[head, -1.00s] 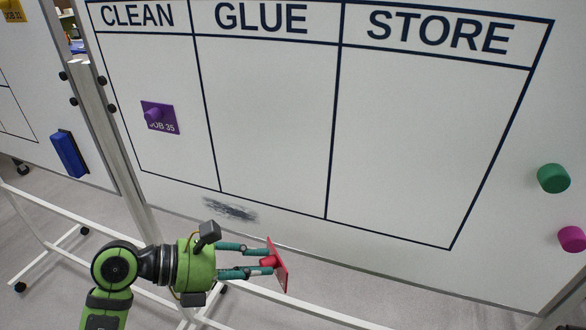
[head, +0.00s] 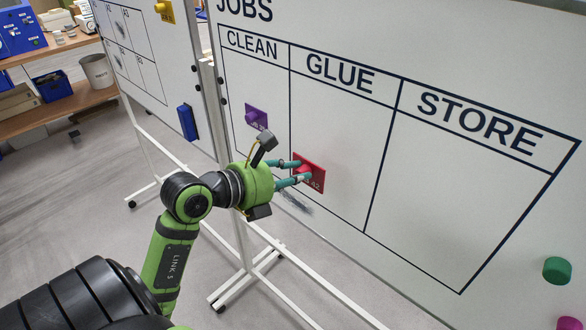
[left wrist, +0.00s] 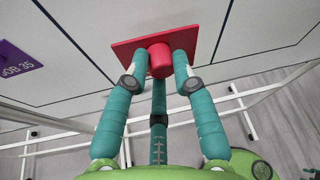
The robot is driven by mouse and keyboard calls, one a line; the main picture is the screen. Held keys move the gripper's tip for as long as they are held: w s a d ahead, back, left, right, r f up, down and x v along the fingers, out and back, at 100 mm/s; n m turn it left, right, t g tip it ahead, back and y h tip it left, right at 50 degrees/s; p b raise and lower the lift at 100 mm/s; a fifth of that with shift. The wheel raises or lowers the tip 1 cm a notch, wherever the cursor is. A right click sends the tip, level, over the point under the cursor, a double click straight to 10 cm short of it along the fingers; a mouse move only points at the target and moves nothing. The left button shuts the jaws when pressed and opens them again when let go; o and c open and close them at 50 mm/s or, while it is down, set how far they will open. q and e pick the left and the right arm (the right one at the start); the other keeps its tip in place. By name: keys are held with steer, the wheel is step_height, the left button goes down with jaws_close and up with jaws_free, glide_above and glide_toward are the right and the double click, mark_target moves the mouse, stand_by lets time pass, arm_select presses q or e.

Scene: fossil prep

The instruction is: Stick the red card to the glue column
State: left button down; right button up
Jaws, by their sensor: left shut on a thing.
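The red card (head: 315,183) has a red round knob and faces the whiteboard, in front of the lower left of the GLUE column (head: 345,130). My left gripper (head: 303,169) is shut on the card's knob. The fingers hide part of the card's face. My right gripper is not in view.
A purple card (head: 256,118) is in the CLEAN column, left of my gripper. The STORE column (head: 450,190) is empty. A dark smudge (head: 296,202) is below my gripper. Green (head: 557,270) and magenta (head: 570,323) magnets are at the right. White stand legs (head: 245,262) are below.

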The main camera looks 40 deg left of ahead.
mark_target(306, 163)
arm_select(q)
steer(key=shift+w+d+r, duration=0.1)
steer(key=shift+w+d, duration=0.05)
steer(key=shift+w, duration=0.45)
steer(key=shift+w+d, duration=0.15)
steer(key=shift+w, duration=2)
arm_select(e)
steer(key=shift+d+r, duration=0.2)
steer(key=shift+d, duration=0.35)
arm_select(q)
steer(key=c, duration=1.8)
jaws_free()
steer(key=shift+w+d+p, duration=0.1)
steer(key=shift+w+p, duration=0.2)
steer(key=shift+w, duration=0.45)
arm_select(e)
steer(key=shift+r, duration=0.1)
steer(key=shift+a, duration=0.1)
